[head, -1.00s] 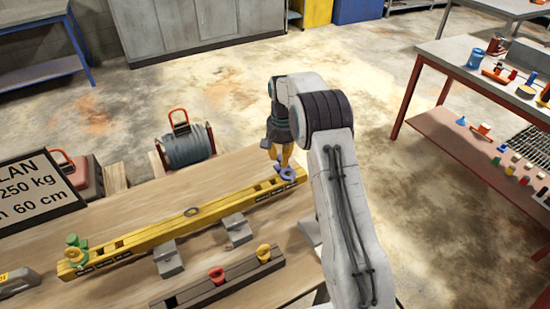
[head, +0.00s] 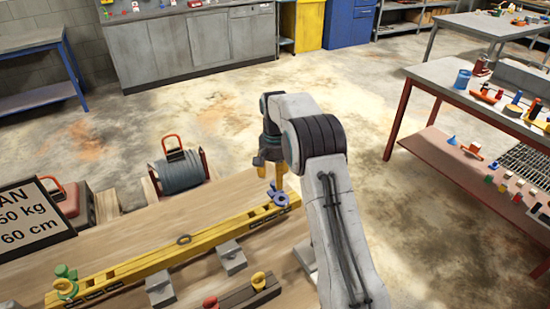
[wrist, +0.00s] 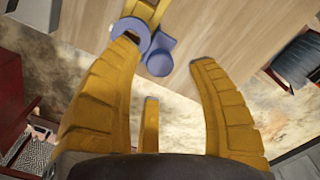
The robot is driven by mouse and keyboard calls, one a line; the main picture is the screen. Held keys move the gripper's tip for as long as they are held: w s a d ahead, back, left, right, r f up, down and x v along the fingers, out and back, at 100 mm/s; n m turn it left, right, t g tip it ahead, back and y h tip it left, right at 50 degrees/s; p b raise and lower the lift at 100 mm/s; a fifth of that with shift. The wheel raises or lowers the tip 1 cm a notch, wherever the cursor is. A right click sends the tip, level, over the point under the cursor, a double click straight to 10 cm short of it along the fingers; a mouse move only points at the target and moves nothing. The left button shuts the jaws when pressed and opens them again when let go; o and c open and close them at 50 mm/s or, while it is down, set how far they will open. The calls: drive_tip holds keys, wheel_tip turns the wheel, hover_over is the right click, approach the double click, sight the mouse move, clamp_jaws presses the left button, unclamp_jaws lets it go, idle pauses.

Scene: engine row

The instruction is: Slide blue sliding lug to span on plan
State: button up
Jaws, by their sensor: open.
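The blue sliding lug (head: 281,197) sits at the right end of the yellow beam (head: 160,249) on the wooden table. In the wrist view the lug (wrist: 158,58) shows as a blue ring with a rounded knob beside it, beyond my fingertips. My gripper (head: 270,180) is over the beam's right end, just above the lug. In the wrist view its yellow fingers (wrist: 165,50) are spread and nothing is held between them. A green lug (head: 66,279) is at the beam's left end. The plan sign (head: 30,217) at the left is cut off; "50 kg" and "60 cm" are readable.
Grey blocks (head: 231,258) stand along the beam's front. A dark rail with a yellow piece (head: 258,281) and a red piece (head: 211,302) lies nearer. A grey cable drum (head: 180,171) is behind the table.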

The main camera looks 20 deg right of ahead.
wheel_tip(320, 180, up, 9)
idle(0.4)
idle(0.5)
